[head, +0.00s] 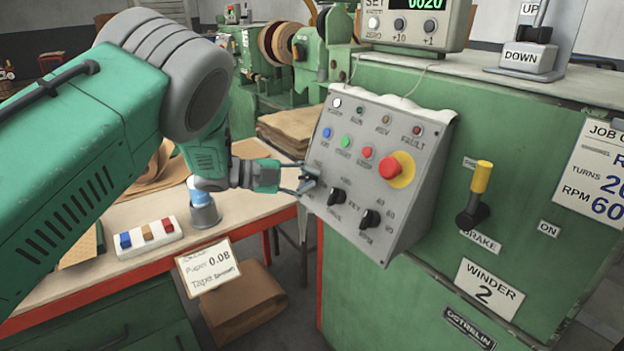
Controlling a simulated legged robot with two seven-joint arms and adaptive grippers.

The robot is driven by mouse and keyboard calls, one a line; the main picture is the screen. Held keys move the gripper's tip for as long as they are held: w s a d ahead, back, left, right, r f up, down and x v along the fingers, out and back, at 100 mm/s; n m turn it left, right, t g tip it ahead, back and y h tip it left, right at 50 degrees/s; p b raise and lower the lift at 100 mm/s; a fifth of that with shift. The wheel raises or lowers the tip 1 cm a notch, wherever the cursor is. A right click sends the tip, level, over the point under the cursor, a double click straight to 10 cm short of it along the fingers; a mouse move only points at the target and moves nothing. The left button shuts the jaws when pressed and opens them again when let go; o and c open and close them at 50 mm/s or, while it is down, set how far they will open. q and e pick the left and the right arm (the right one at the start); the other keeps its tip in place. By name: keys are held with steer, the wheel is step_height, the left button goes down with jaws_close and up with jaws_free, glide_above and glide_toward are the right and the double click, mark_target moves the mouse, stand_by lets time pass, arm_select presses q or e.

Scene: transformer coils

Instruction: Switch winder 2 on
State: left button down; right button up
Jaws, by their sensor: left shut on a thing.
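The grey control panel (395,118) of winder 2 is mounted on a green machine, above the label "WINDER 2" (488,287). My right gripper is not in view.
A yellow-handled brake lever (480,178) stands right of the panel. A counter box (415,22) and an UP/DOWN lever (530,52) sit on top of the machine.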

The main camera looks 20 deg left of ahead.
arm_select(q)
steer(key=shift+w+a+r+m+g+y, duration=0.1)
steer(key=shift+m+g+y, duration=0.1)
steer(key=shift+m, duration=0.45)
steer(key=shift+w+a+f+m+g+y, duration=0.1)
steer(key=shift+a+m+y, duration=0.1)
steer(key=shift+m, duration=0.5)
steer(key=shift+w+a+r+m+g+y, duration=0.1)
steer(key=shift+m+y, duration=0.1)
steer(key=shift+m, duration=0.45)
stand_by(2.8)
stand_by(0.4)
steer(key=c, duration=1.6)
jaws_free()
steer(key=shift+s, duration=0.1)
steer(key=shift+d, duration=0.1)
